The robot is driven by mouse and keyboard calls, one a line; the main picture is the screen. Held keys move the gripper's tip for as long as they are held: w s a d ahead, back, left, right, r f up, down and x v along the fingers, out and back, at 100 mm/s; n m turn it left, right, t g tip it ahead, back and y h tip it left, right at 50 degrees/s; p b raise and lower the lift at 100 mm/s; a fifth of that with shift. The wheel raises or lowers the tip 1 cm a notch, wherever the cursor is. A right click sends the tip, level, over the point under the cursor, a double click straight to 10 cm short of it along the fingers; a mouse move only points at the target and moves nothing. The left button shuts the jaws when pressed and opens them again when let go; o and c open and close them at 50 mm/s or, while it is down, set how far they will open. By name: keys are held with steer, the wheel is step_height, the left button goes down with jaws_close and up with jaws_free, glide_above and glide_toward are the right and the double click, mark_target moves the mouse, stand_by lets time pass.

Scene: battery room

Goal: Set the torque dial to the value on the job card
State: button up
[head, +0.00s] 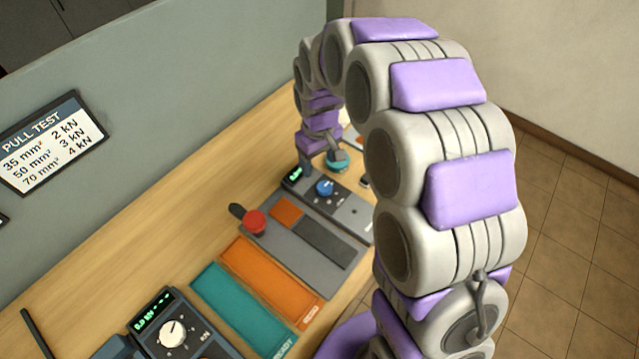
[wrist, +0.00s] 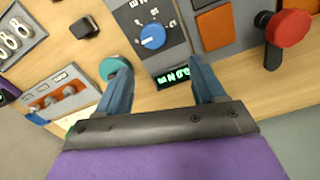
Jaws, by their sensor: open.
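A blue dial (head: 325,188) with a pale pointer mark sits on a dark grey unit (head: 345,208) on the bench. It also shows in the wrist view (wrist: 152,36), with white scale marks around it. A small green-lit display (wrist: 172,74) sits at the unit's edge; its digits are upside down and too small to read surely. My gripper (wrist: 158,66) is open and empty, its fingers apart on either side of the display, with the dial beyond the fingertips. In the head view my gripper (head: 330,150) is above the bench by the unit, partly hidden. I cannot identify a job card.
A red mushroom knob (head: 256,222) stands on a grey plate. Orange (head: 268,280) and teal (head: 240,308) trays lie nearer. A second unit with a white dial (head: 173,333) is at bottom left. A PULL TEST sign (head: 52,142) hangs behind. A teal round object (wrist: 113,67) is by my left finger.

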mark_target(324, 185)
steer(key=f, duration=0.2)
steer(key=d+f+b, duration=0.1)
steer(key=f, duration=0.1)
steer(key=d+f, duration=0.1)
steer(key=f, duration=0.1)
steer(key=shift+d+f, duration=0.15)
steer(key=shift+f, duration=0.15)
steer(key=f, duration=0.1)
steer(key=f+b, duration=0.1)
steer(key=shift+a+f, duration=0.3)
steer(key=shift+a, duration=0.1)
steer(key=shift+a+f, duration=0.25)
steer(key=shift+a, duration=0.25)
steer(key=shift+d, duration=0.5)
steer(key=shift+c, duration=0.5)
steer(key=shift+d+r, duration=0.1)
steer(key=shift+d, duration=0.2)
steer(key=shift+c, duration=1.4)
steer(key=shift+a, duration=0.45)
steer(key=c, duration=0.4)
steer(key=shift+c, duration=1.4)
steer(key=shift+d, duration=0.1)
